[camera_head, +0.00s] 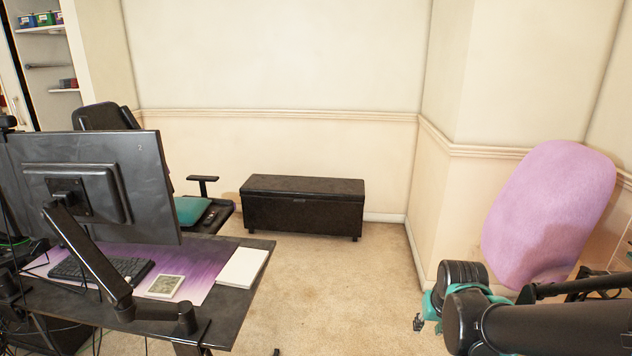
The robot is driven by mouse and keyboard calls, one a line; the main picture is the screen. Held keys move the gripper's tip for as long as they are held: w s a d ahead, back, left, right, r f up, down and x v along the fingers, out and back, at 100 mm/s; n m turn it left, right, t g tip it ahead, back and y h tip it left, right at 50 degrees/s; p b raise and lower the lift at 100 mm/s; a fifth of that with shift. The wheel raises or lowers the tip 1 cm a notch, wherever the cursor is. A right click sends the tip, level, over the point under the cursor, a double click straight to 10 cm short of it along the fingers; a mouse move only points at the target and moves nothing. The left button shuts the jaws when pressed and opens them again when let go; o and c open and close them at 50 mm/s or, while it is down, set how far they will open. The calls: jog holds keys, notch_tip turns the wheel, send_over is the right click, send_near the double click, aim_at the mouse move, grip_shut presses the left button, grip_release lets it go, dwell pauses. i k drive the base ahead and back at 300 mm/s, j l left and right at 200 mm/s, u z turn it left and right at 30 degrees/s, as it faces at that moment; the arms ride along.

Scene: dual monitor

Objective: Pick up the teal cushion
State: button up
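The teal cushion (191,210) lies flat on the seat of a black office chair (107,117), behind the desk. The left part of the cushion is hidden behind the monitor. My arm comes in from the right edge, and my gripper (418,322) shows only in small part at the arm's left end, over the carpet. It is far to the right of the cushion and nearer to the camera, and touches nothing I can see. Whether its fingers are open or shut is not clear.
A desk (228,309) with a monitor (150,190), keyboard (100,270) and white book (243,267) stands at left. A black chest (303,207) stands against the wall. A pink chair back (550,213) is at right. Carpet (330,285) between desk and arm is clear.

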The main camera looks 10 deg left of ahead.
aim_at(188, 209)
jog(key=i+l, duration=0.1)
jog(key=i, duration=1.6)
jog(key=i+u, duration=0.4)
jog(key=i+l+u, duration=0.15)
jog(key=u, duration=0.3)
jog(key=i+l+u, duration=0.7)
jog(key=u, duration=0.15)
jog(key=i+l+u, duration=0.15)
jog(key=l+u, duration=0.25)
jog(key=i+l+u, duration=0.15)
jog(key=l+u, duration=0.3)
jog(key=i+l, duration=0.4)
jog(key=i, duration=0.15)
jog(key=i+l, duration=0.4)
jog(key=i+z, duration=0.05)
jog(key=i, duration=0.05)
